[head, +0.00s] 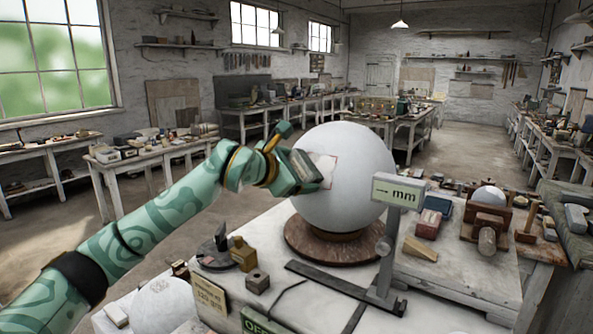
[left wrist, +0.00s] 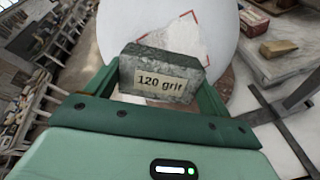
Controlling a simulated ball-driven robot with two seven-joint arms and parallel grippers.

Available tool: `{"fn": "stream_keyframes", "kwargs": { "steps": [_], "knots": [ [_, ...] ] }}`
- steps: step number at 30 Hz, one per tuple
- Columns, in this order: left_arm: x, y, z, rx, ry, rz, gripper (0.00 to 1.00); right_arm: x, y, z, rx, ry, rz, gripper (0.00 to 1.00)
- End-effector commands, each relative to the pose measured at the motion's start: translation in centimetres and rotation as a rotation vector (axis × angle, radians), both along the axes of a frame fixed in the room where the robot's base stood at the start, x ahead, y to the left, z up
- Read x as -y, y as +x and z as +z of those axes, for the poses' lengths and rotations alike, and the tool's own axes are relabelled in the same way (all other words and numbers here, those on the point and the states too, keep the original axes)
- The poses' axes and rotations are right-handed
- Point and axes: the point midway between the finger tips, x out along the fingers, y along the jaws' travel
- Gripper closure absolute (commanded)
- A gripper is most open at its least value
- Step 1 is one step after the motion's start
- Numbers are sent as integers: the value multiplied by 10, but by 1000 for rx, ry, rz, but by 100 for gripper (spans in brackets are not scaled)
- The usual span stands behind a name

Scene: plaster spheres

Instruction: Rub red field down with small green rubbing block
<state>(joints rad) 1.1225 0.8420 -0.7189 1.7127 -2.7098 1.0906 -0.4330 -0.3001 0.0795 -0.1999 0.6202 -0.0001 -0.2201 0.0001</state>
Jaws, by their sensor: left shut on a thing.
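The large white plaster sphere (head: 346,190) sits on a round brown base (head: 330,245). The red field is a red-outlined patch (head: 327,170) on its left side, partly hidden by my gripper; its corner and pale, patchy inside show in the left wrist view (left wrist: 190,38). My left gripper (head: 303,170) is shut on the small green rubbing block, a dark green-grey speckled block labelled "120 grit" (left wrist: 163,77) in the left wrist view. The block is at the field, over its near part; I cannot tell whether it touches the plaster. My right gripper is out of view.
A gauge stand with an "mm" sign (head: 397,191) stands close to the right of the sphere. Small blocks (head: 243,254) lie at its front left. A wooden wedge (head: 420,249) and a vise-like tool (head: 487,222) with a small ball lie to the right.

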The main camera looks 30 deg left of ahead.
Motion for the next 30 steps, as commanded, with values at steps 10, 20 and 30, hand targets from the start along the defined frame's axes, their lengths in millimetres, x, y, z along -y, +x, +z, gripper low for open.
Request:
{"fn": "stream_keyframes", "kwargs": {
  "steps": [10,20,30],
  "knots": [
    [15,-7,-11,3,1,-2,44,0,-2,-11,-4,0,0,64],
    [26,-11,-20,2,-1,0,44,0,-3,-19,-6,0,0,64],
    [11,-4,-6,4,0,-1,44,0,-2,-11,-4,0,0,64]
  ]
}}
